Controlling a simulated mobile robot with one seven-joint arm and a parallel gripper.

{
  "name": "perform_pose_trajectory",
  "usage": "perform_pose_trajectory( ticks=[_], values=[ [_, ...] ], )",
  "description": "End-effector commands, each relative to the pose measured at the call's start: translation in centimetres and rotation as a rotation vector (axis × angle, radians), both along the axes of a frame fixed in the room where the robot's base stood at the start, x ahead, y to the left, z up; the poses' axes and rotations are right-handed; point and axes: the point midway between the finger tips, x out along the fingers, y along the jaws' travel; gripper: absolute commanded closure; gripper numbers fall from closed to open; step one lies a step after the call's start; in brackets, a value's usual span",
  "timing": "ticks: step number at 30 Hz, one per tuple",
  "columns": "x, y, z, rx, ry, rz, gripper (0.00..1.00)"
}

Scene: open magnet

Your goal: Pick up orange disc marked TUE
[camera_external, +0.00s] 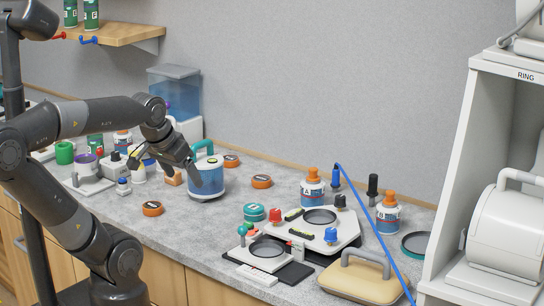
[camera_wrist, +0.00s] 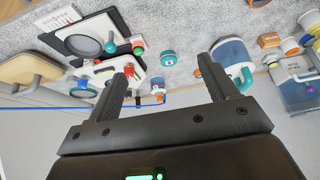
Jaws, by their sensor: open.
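Three orange discs with dark labels lie on the grey counter in the external view: one near the front edge (camera_external: 152,208), one right of the blue container (camera_external: 262,181), and one farther back by the wall (camera_external: 231,160). The labels are too small to read, so I cannot tell which says TUE. My gripper (camera_external: 166,168) is open and empty above the counter, with one finger overlapping the blue container in the picture. Both fingers are spread with nothing between them in the wrist view (camera_wrist: 166,70).
A blue container with a teal handle (camera_external: 208,178) stands beside my gripper. Teal discs (camera_external: 254,211), a white fixture with round plates (camera_external: 322,220) and orange-capped bottles (camera_external: 312,190) stand to the right. A blue cable (camera_external: 372,222) crosses the right side. Clear counter surrounds the front disc.

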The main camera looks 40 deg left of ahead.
Motion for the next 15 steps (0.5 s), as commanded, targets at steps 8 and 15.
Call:
perform_pose_trajectory(
  ticks=[8, 15],
  values=[
    [2.9, 0.7, 1.4, 0.001, 0.002, 0.026, 0.22],
    [11.0, 3.2, 3.8, 0.003, -0.001, 0.094, 0.22]
  ],
)
